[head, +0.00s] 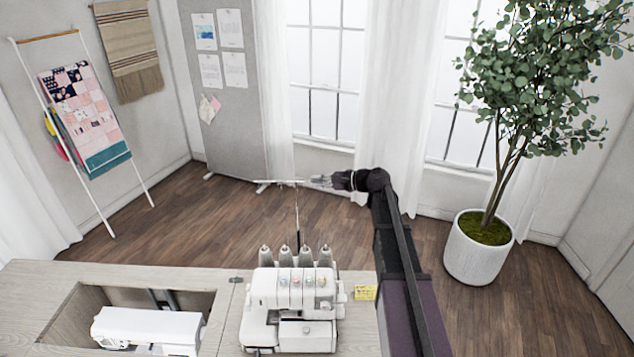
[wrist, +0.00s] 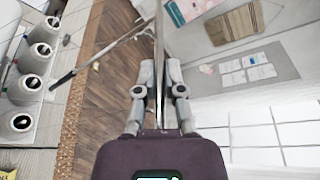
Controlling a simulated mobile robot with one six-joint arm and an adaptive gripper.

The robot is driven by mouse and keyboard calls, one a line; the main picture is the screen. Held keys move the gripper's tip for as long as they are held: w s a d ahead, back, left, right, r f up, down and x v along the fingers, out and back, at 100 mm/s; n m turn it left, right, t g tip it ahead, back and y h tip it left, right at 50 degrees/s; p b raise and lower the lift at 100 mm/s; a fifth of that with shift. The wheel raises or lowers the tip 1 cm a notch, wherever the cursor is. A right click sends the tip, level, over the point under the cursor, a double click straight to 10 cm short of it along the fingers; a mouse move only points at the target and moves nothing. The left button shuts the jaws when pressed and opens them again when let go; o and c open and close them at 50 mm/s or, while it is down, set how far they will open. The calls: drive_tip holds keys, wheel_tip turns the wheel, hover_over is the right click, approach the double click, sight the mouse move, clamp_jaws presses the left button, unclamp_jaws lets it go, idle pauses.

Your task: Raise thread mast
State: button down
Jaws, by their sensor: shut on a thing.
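The white serger (head: 292,300) stands on the cabinet top, with several thread cones (head: 284,256) in a row behind it. The thread mast (head: 298,217) is a thin dark pole rising behind the cones to a pale crossbar (head: 284,182), well above them. My gripper (head: 312,181) is at the right end of the crossbar, reaching in from the right. In the wrist view my gripper (wrist: 159,72) is shut on the crossbar (wrist: 159,45), which runs lengthwise between the fingers. The dark pole (wrist: 98,54) slants off to the lower left there, and the cones (wrist: 30,85) show at left.
A white sewing machine (head: 148,328) sits in the cabinet's opening at left. A yellow note (head: 365,292) lies right of the serger. A grey board (head: 222,110), windows and a potted tree (head: 480,245) stand behind. The space around the crossbar is clear.

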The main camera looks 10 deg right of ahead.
drive_tip(key=c, duration=0.9)
unclamp_jaws()
drive_tip(key=shift+w+r, duration=0.15)
drive_tip(key=shift+r, duration=0.1)
drive_tip(key=shift+o, duration=0.8)
drive_tip(key=shift+s, duration=0.2)
